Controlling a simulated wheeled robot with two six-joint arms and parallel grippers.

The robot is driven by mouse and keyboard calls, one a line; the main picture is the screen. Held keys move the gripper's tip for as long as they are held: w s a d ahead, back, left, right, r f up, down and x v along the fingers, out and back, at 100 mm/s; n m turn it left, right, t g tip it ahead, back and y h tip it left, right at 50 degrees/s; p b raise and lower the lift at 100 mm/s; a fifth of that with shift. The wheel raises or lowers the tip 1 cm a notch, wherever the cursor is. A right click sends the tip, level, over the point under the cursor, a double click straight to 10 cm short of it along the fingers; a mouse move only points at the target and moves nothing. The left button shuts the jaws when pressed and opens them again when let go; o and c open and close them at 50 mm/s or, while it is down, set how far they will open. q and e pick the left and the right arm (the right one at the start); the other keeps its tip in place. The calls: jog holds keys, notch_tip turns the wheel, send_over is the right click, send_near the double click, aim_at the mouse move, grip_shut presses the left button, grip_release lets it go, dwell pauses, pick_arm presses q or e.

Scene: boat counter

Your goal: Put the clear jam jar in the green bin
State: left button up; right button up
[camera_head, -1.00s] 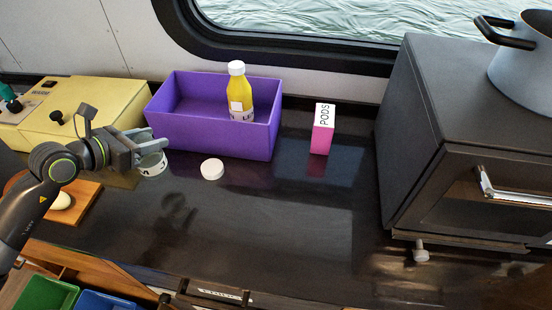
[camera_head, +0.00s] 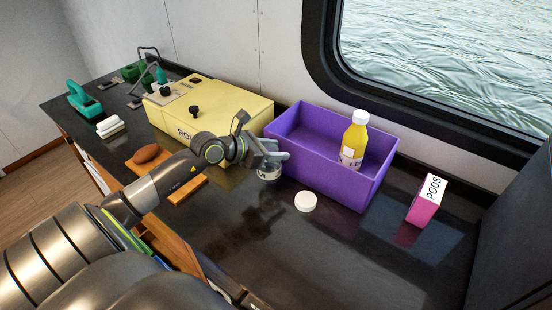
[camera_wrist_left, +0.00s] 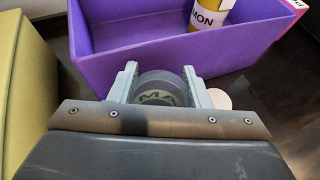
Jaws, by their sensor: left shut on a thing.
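The clear jam jar (camera_head: 268,174) is held between the fingers of my left gripper (camera_head: 272,158), just in front of the purple bin's left end. In the left wrist view the jar (camera_wrist_left: 158,94), with dark lettering, sits between the two grey fingers of the gripper (camera_wrist_left: 160,74). Whether it clears the counter is hard to tell. The green bin is mostly or wholly hidden behind my arm at lower left; only thin green and blue slivers show there. My right gripper is not in view.
The purple bin (camera_head: 285,165) holds a yellow lemon bottle (camera_head: 354,142). A white round lid (camera_head: 305,201) lies in front. A pink pods box (camera_head: 427,200) stands right. A yellow box (camera_head: 225,112) and a wooden board (camera_head: 188,190) are left. The counter's front middle is clear.

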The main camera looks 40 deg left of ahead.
pick_arm(q)
jog(key=shift+f, duration=1.75)
jog(key=shift+f, duration=0.1)
jog(key=o, duration=0.7)
jog(key=shift+f, duration=0.1)
jog(key=shift+o, duration=0.7)
